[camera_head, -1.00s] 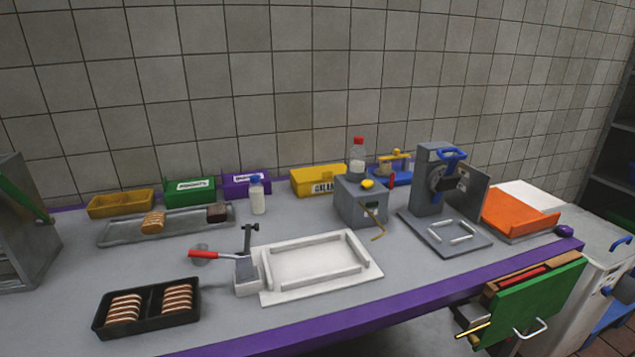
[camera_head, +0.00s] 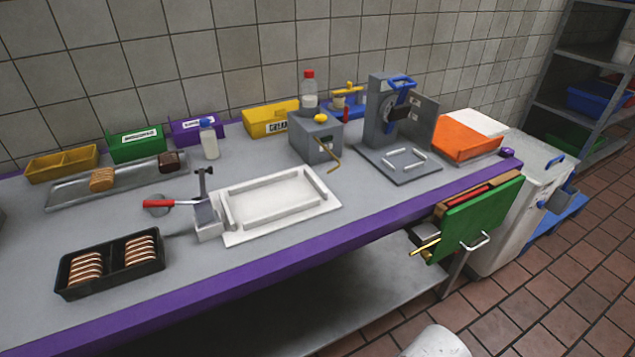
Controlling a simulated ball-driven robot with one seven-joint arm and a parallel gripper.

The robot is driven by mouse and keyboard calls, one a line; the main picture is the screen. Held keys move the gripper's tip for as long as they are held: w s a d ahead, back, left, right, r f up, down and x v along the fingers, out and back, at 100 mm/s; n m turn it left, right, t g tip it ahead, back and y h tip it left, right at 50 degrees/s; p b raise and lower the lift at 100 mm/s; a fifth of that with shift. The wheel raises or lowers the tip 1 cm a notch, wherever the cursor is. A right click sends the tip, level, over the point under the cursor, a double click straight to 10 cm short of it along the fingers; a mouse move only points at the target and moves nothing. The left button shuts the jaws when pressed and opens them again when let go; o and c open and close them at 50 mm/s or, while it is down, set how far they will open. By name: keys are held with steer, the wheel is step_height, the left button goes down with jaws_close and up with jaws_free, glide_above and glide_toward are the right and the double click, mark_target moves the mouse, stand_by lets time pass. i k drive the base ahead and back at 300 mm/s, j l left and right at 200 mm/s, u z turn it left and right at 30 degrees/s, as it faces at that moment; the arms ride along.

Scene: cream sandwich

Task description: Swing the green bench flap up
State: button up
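The green bench flap (camera_head: 478,217) hangs down at the right end of the bench's front edge, below the purple trim. A pale U-shaped handle (camera_head: 474,243) sticks out from its lower part. A wooden piece with a red strip (camera_head: 476,193) shows behind and above the flap. A yellow rod (camera_head: 425,246) juts out at the flap's lower left. My gripper is not in view. A pale rounded shape at the bottom edge, well below the flap, may be part of my arm.
The grey bench (camera_head: 290,220) holds a white frame board (camera_head: 282,200), a grey press (camera_head: 395,135), an orange tray (camera_head: 466,138) and a black tray of sliced pieces (camera_head: 110,264). A white cabinet (camera_head: 520,215) stands right of the flap. Tiled floor (camera_head: 560,300) is open in front.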

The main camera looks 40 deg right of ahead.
mark_target(462, 225)
steer(key=z, duration=1.45)
